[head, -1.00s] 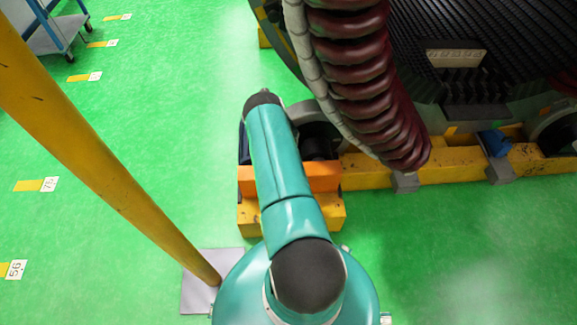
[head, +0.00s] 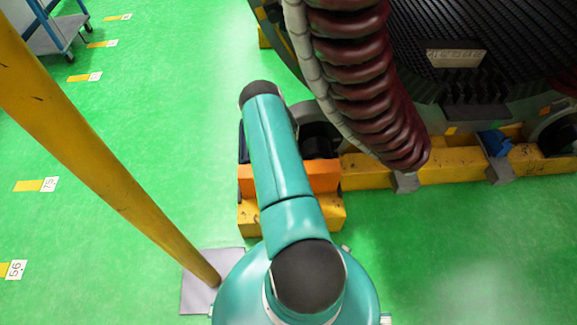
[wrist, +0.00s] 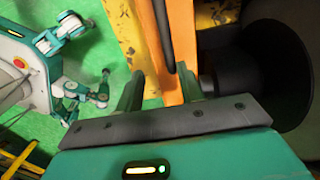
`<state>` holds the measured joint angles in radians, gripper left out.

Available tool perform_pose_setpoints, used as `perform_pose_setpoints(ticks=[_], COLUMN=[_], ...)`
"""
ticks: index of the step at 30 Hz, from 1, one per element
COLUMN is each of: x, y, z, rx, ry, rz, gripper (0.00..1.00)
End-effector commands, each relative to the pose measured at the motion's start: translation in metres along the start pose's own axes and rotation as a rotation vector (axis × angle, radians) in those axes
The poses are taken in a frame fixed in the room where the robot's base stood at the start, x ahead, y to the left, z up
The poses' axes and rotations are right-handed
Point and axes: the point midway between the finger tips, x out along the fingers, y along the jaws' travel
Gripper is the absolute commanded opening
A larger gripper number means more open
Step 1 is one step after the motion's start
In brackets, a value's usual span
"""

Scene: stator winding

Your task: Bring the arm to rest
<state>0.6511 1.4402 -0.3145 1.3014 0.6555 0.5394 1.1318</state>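My teal arm (head: 275,160) reaches forward in the head view, with dark caps at its joints. Its far end stands in front of the orange and yellow support, and my gripper is hidden there. In the wrist view my gripper (wrist: 158,88) shows two dark fingers standing apart with nothing held between them. An orange beam and a worn yellow beam show behind the fingers. I cannot tell how far the fingers are from them.
The large dark stator (head: 410,40) with thick maroon coils (head: 350,60) stands at the upper right on a yellow base (head: 450,170). A yellow pole (head: 100,170) slants at left. A blue cart (head: 45,35) stands far left.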

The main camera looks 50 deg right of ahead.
Motion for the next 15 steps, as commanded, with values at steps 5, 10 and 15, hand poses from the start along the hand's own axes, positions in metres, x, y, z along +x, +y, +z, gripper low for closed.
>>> perform_pose_setpoints(ticks=[5, 10, 15], x=[-0.041, -0.075, -0.094], y=[-0.001, -0.001, 0.0], z=[0.0, 0.0, 0.0], rx=[0.0, 0.0, -0.001], ry=[0.0, 0.0, 0.001], rz=[-0.004, -0.003, -0.002], gripper=[0.38, 0.38, 0.38])
